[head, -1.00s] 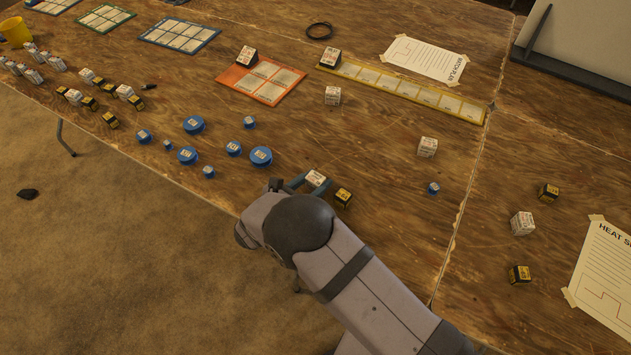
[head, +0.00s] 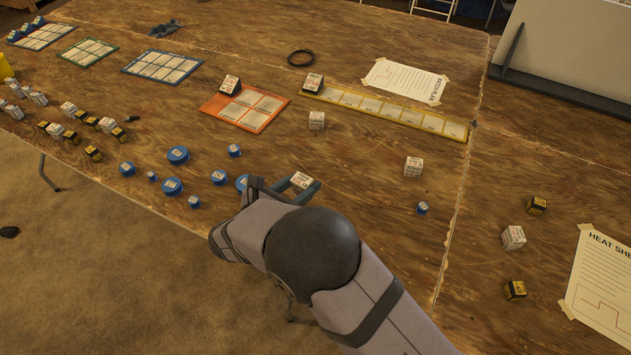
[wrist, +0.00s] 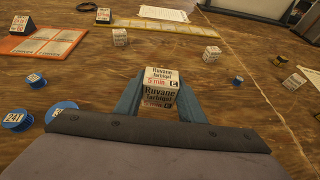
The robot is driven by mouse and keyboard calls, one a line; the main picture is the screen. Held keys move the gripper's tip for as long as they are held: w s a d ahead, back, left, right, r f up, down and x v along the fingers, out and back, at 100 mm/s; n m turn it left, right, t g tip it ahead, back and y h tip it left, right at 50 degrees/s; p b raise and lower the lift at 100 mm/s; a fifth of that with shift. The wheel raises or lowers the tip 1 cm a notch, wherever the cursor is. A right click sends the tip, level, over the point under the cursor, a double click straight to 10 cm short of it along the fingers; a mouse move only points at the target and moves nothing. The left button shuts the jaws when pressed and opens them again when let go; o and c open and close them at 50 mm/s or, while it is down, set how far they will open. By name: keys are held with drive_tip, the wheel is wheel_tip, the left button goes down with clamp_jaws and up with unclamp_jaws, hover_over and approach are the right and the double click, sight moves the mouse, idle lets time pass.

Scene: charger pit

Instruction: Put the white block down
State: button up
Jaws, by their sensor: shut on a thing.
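My gripper (head: 302,187) is shut on a white block (head: 300,180) with printed labels. In the wrist view the white block (wrist: 160,88) sits between the two blue-grey fingers of my gripper (wrist: 160,98), its printed faces showing red and black text. The block is over the wooden table (head: 370,215); its underside is hidden, so its height above the wood cannot be told exactly.
Blue discs (head: 172,186) lie to the left. White blocks (head: 317,120) stand beyond and to the right (head: 413,167), with a small blue piece (head: 422,208). An orange card (head: 240,108) and yellow strip (head: 390,110) lie farther back. Bare wood surrounds my gripper's far side.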

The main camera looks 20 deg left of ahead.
drive_tip(key=w+d+f+m+h+b, duration=0.1)
drive_tip(key=w+d+m+h+b, duration=0.1)
drive_tip(key=w+d, duration=0.3)
drive_tip(key=w+d+f+m+g+h+b, duration=0.1)
drive_tip(key=w+d+f+m+h+b, duration=0.1)
drive_tip(key=w+d, duration=0.4)
drive_tip(key=w+d+f+m+g+h+b, duration=0.1)
drive_tip(key=w+d+b, duration=0.3)
drive_tip(key=d, duration=0.7)
drive_tip(key=shift+w+f+m+h, duration=0.3)
drive_tip(key=shift+w+m+h, duration=0.1)
drive_tip(key=shift+w+h, duration=0.35)
drive_tip(key=w+d+m+g+h+b, duration=0.1)
drive_tip(key=w+d+m+g+b, duration=0.15)
drive_tip(key=d, duration=0.55)
drive_tip(key=w+d+m+g+h+b, duration=0.1)
drive_tip(key=w+d+h+b, duration=0.15)
drive_tip(key=d, duration=0.55)
wheel_tip(320, 180, up, 5)
drive_tip(key=n+t+y+b, duration=0.2)
drive_tip(key=b, duration=0.1)
hover_over(493, 196)
drive_tip(key=shift+f+b, duration=0.7)
drive_tip(key=shift+f, duration=4.35)
